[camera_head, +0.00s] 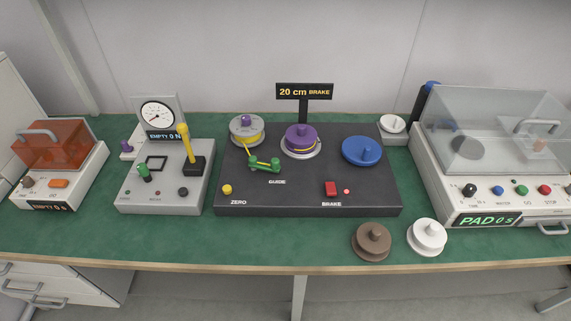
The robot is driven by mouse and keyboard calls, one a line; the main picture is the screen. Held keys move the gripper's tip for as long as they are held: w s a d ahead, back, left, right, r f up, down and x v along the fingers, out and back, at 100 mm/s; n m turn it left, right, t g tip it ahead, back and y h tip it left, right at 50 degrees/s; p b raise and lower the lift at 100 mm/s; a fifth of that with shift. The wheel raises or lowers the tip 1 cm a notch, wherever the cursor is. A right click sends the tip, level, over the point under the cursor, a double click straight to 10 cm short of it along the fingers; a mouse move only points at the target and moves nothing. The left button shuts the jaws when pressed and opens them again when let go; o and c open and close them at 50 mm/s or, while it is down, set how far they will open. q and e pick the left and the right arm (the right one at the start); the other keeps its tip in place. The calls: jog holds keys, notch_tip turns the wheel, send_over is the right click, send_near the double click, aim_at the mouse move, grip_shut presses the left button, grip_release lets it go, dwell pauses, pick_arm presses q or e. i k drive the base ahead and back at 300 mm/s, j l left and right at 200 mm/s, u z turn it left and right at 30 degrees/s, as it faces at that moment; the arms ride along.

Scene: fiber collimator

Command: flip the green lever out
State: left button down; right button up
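Two green parts show, and I cannot tell for certain which is the task's lever. A green piece with two round posts (265,165) lies across the left of the dark panel (235,193), above the word GUIDE. A yellow strand runs to it from the grey and yellow spool (247,130). A short green-topped handle (144,171) stands on the grey gauge box (165,199) at the left, next to a dark square frame. Neither of my grippers is in view.
The dark panel also carries a purple spool (301,138), a blue disc (361,151), a red brake switch (330,188) and a yellow button (227,189). A yellow-handled lever (185,143) stands on the gauge box. Brown (372,243) and white (427,238) spools sit in front.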

aim_at(274, 166)
jog(key=k+l, duration=0.15)
jog(key=l, duration=0.25)
jog(key=k+l+u, duration=0.1)
jog(key=l, duration=0.25)
jog(key=k+l, duration=0.25)
jog(key=l, duration=0.15)
